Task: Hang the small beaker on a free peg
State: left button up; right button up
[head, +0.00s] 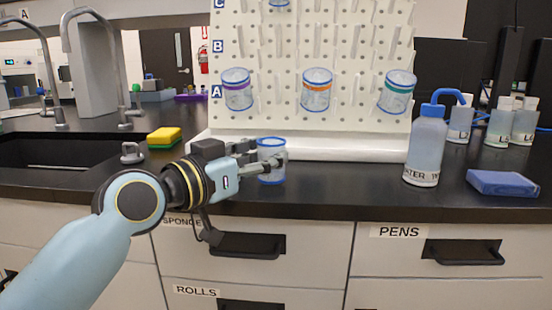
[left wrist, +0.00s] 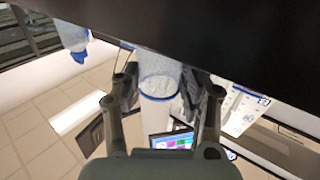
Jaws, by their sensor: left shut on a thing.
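The small beaker (head: 271,166) is clear with a blue rim and stands upright at the front edge of the black counter, or just above it; I cannot tell which. My left gripper (head: 268,160) is shut on it from the left. In the left wrist view the beaker (left wrist: 160,82) sits between my two fingers (left wrist: 160,100). The white peg board (head: 345,60) stands behind, with rows of pegs marked A, B and C. In row A hang beakers with a purple band (head: 237,90), an orange band (head: 317,90) and a teal band (head: 397,92). My right gripper is not in view.
A water bottle (head: 426,145) with a blue spout stands right of the board, near a blue block (head: 502,183) and several capped bottles (head: 498,124). A yellow-green sponge (head: 164,137), the sink (head: 50,151) and curved taps (head: 98,50) are at left. A white tray (head: 360,150) runs below the board.

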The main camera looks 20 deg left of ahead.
aim_at(276, 151)
pick_arm(q)
jog(key=x, duration=0.3)
jog(key=shift+w+d, duration=0.1)
jog(key=shift+w+f, duration=0.15)
jog(key=shift+f, duration=0.15)
jog(key=shift+f+b, duration=0.1)
jog(key=shift+b, duration=0.25)
jog(key=o, duration=1.1)
jog(key=shift+o, duration=0.2)
